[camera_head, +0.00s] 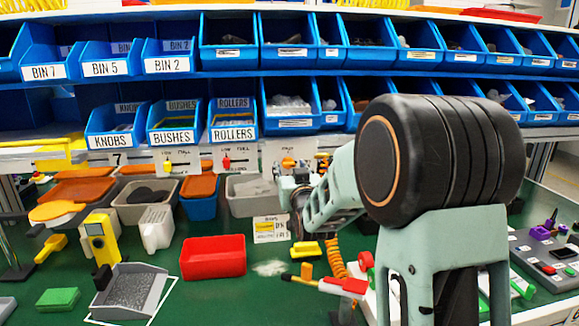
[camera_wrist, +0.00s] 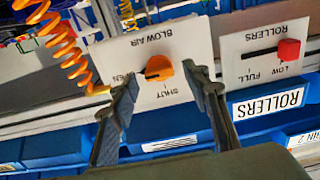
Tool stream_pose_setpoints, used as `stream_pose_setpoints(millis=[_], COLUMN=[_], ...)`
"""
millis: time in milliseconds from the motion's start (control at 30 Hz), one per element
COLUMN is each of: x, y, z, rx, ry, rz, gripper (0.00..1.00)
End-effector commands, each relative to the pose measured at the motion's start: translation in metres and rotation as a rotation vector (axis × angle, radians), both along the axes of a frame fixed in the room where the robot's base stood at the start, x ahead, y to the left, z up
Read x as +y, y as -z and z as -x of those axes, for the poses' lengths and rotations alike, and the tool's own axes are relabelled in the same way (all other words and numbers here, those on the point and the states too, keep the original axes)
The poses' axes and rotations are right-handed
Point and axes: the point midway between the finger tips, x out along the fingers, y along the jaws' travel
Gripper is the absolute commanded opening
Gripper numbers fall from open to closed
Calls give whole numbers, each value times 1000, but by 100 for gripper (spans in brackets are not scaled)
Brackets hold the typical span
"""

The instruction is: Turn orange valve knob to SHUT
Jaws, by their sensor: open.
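The orange valve knob (camera_wrist: 158,67) is on a white panel (camera_wrist: 118,58) marked BLOW AIR, which looks upside down in the wrist view. Its dark mark points left towards the OPEN label; the SHUT label is below and to the right of the knob. My gripper (camera_wrist: 160,72) is open, with one fingertip on each side of the knob; I cannot tell whether either touches it. In the head view the knob (camera_head: 289,162) shows just above my gripper (camera_head: 301,184), which partly hides the panel.
A red slider (camera_wrist: 288,49) on the ROLLERS panel is right of the knob in the wrist view. An orange coiled hose (camera_wrist: 62,45) hangs at upper left. Blue bins (camera_head: 233,119) line the shelves. A red bin (camera_head: 213,257) stands on the green bench below.

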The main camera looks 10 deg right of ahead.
Motion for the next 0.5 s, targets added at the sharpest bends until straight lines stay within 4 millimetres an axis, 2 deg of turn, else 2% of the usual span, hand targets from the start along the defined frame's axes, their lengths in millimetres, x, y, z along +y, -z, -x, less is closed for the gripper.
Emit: stream_pose_setpoints(millis=[200,500], x=[0,0], y=[0,0], z=[-13,-14], rx=[0,0], ry=[-1,-1], rz=[0,0], gripper=[44,41])
